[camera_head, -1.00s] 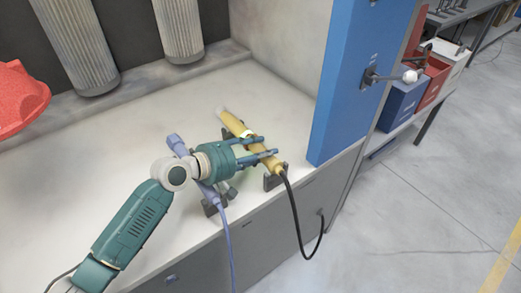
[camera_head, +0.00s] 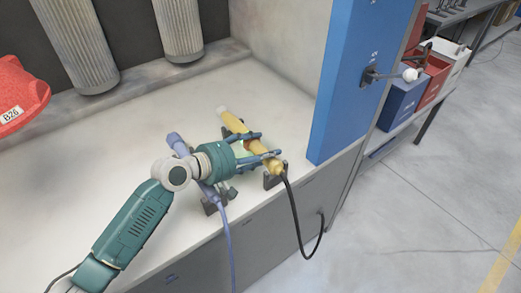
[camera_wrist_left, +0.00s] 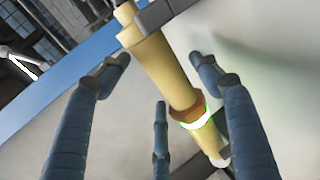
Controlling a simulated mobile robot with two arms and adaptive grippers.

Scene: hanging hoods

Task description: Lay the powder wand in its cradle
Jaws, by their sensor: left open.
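The yellow powder wand (camera_head: 265,160) lies along a dark cradle bracket (camera_head: 273,181) near the bench's front edge, its cable end toward the edge. It has a brownish band and a bright ring in the left wrist view (camera_wrist_left: 166,68). A grey bracket (camera_wrist_left: 158,13) is at its upper end there. My left gripper (camera_head: 262,145) is open, with its fingers around the wand. In the left wrist view the fingers (camera_wrist_left: 158,65) stand apart on both sides of it. Whether the wand is fully seated is partly hidden by the gripper. My right gripper is not in view.
A purple wand (camera_head: 177,143) lies in dark brackets left of my gripper, partly behind it. A red hanging hood (camera_head: 22,92) labelled B26 is at the left. A blue panel (camera_head: 350,80) stands at right.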

